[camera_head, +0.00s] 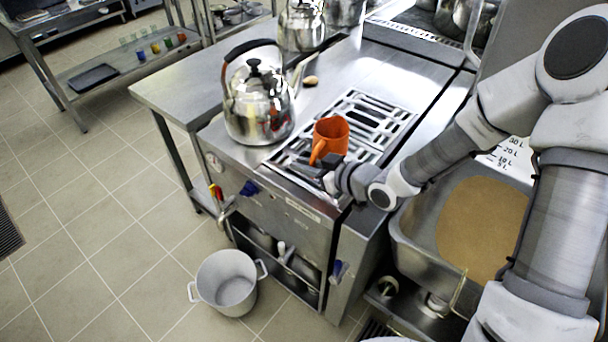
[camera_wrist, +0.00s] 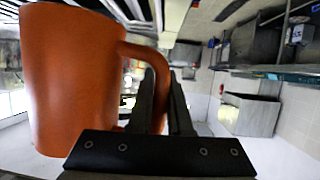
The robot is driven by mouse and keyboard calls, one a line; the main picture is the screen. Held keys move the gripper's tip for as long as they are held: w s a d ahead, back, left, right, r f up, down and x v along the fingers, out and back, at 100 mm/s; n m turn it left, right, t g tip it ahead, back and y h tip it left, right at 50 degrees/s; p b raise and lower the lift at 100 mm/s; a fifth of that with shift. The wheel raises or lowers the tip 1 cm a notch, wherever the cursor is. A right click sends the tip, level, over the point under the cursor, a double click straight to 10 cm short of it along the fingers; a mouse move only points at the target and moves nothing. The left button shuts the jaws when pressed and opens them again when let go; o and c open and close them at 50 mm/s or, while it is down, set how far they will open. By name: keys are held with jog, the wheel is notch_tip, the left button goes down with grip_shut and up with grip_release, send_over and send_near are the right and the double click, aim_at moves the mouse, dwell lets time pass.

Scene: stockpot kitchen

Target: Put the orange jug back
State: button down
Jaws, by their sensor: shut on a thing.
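The orange jug (camera_head: 331,135) is upright over the slotted metal grate (camera_head: 377,112) of the stove in the head view. Whether its base touches the grate or hangs just above it, I cannot tell. In the wrist view the jug (camera_wrist: 72,75) fills the left side, with its handle running between the fingers. My gripper (camera_head: 318,168) is shut on the handle, and its dark fingers (camera_wrist: 160,100) show in the wrist view. The jug's far side is hidden.
A large steel kettle (camera_head: 259,105) stands left of the jug, with a second kettle (camera_head: 301,25) behind. A small brown item (camera_head: 311,81) lies on the worktop. A sink-like basin of brown contents (camera_head: 480,225) is at right. A grey pot (camera_head: 227,282) stands on the floor.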

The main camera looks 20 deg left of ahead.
jog(key=shift+f, duration=1.65)
jog(key=shift+f+b, duration=0.1)
jog(key=shift+b, duration=0.25)
jog(key=c, duration=0.8)
grip_release()
jog(key=shift+c, duration=0.2)
jog(key=p+v, duration=0.3)
jog(key=v, duration=1.4)
jog(key=shift+s+d, duration=0.2)
